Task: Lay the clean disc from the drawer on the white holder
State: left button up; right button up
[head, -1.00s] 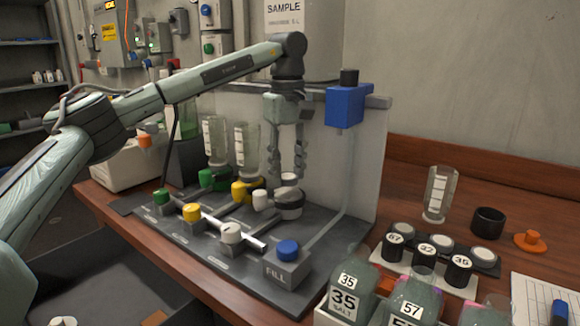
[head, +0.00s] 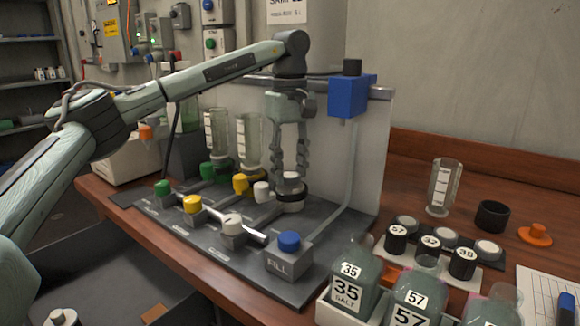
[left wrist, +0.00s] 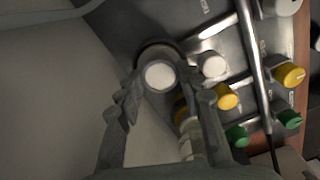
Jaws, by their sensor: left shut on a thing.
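My left gripper (head: 291,170) points down over the back of the grey bench plate. Its fingers are closed around a small white round piece (head: 291,177), which also shows between the fingers in the left wrist view (left wrist: 160,75). Directly below is a short pale cylinder with a dark ring (head: 291,201), apparently the white holder. I cannot tell whether the held piece touches it, or whether it is the disc. The dark open drawer (head: 75,270) is at lower left, with a round pale-topped thing (head: 62,318) in it. My right gripper is out of view.
Green (head: 162,188), yellow (head: 192,203) and white knobs (head: 233,224) and a blue FILL button (head: 289,241) stand in front. A blue block (head: 350,97) is right of my gripper. Numbered bottles (head: 348,285), several dark vials and a clear measuring cylinder (head: 443,187) stand right.

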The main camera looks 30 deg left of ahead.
pick_arm(q)
jog(key=shift+p, duration=0.7)
dwell(0.8)
jog(key=shift+f, duration=0.3)
dwell(1.1)
jog(key=o, duration=1.4)
jog(key=shift+r, duration=3.75)
